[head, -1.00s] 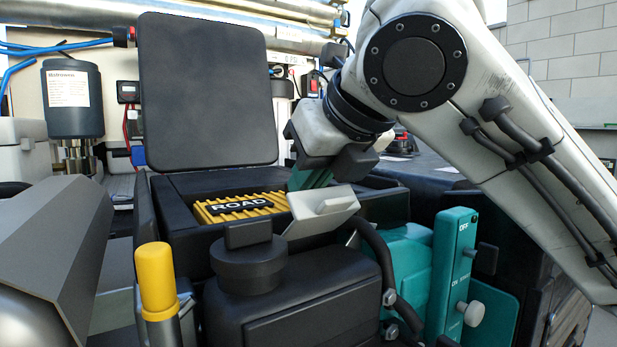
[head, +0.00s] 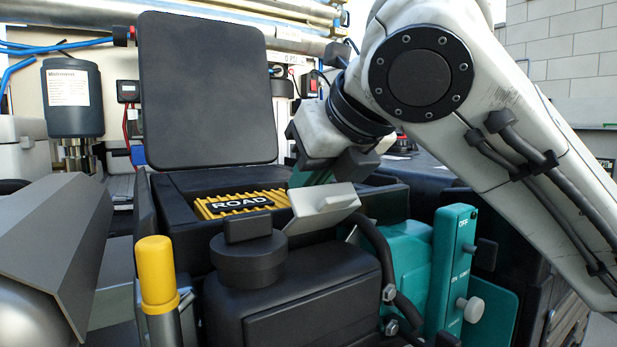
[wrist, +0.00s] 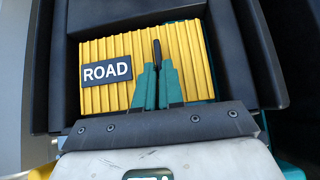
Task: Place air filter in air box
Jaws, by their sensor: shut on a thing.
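The yellow pleated air filter (head: 218,206) with a black ROAD label lies inside the black air box (head: 180,185), which is open. The box's dark lid (head: 207,88) stands upright behind it. In the wrist view the filter (wrist: 95,55) fills much of the box interior, with the box walls (wrist: 255,55) around it. My gripper (wrist: 157,72) has its green fingers shut on the filter's black upright tab (wrist: 157,50). In the head view my gripper (head: 300,178) reaches into the box from the right, its fingertips mostly hidden. Whether the filter rests fully on the box floor cannot be told.
A light grey latch (head: 322,207) sits at the box's front edge. In front stand a black capped housing (head: 290,290), a yellow-topped post (head: 157,278) and a teal switch panel (head: 450,270). A grey metal part (head: 60,250) is at the left.

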